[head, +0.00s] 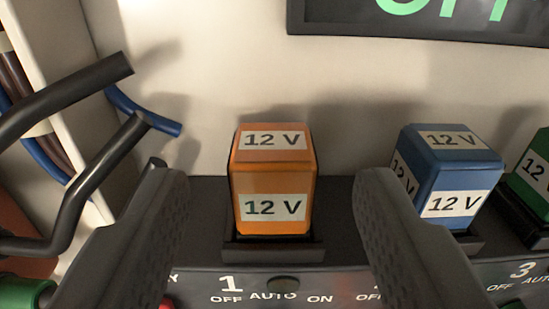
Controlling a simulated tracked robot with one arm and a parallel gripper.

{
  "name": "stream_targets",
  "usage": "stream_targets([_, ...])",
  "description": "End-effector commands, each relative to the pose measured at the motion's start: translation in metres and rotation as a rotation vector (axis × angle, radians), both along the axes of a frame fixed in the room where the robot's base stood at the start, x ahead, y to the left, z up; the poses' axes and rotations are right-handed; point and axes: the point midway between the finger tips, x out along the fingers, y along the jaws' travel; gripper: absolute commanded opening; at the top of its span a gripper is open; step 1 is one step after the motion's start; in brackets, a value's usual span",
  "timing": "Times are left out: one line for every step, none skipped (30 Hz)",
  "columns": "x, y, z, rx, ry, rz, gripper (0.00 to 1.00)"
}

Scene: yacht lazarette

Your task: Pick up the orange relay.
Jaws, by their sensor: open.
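The orange relay (273,178) is a box with 12 V labels on its top and front. It stands upright in a dark socket (273,252) above the number 1 on the panel. My gripper (266,175) is open, with one dark finger to the left of the relay and one to the right. A gap shows between the relay and each finger in the picture. The fingers' lower parts run out of the bottom of the view. I cannot tell how far the fingertips are from the relay in depth.
A blue 12 V relay (449,176) stands right of my right finger, and a green relay (534,178) is cut off at the right edge. Bent dark bars (75,190) and a blue cable end (148,113) are at the left. A dark display (420,22) hangs above.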

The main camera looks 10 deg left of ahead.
Motion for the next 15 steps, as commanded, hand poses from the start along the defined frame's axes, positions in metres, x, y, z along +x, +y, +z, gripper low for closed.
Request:
stream_targets([0.004,0.001,0.002,0.001,-0.003,0.000,0.51])
stream_targets([0.006,0.001,0.002,0.001,-0.004,0.000,0.51])
stream_targets([0.009,0.002,0.002,0.001,-0.003,0.000,0.51])
stream_targets([0.012,0.002,0.001,0.000,-0.002,0.000,0.51])
stream_targets([0.015,0.002,0.000,0.000,-0.001,0.000,0.51])
stream_targets([0.017,0.003,0.000,0.000,-0.001,0.000,0.51])
stream_targets([0.019,0.003,0.000,0.001,-0.003,0.000,0.51])
stream_targets([0.021,0.004,0.002,0.001,-0.005,0.000,0.51])
stream_targets([0.024,0.004,0.003,0.001,-0.006,0.000,0.51])
stream_targets([0.027,0.005,0.002,0.001,-0.005,0.000,0.51])
stream_targets([0.030,0.006,0.001,0.001,-0.003,0.000,0.51])
stream_targets([0.033,0.006,0.000,0.000,-0.001,0.000,0.51])
stream_targets([0.035,0.007,-0.001,0.000,0.000,0.000,0.51])
stream_targets([0.036,0.007,-0.002,-0.001,0.000,0.000,0.51])
stream_targets([0.037,0.007,-0.001,-0.001,-0.001,0.000,0.51])
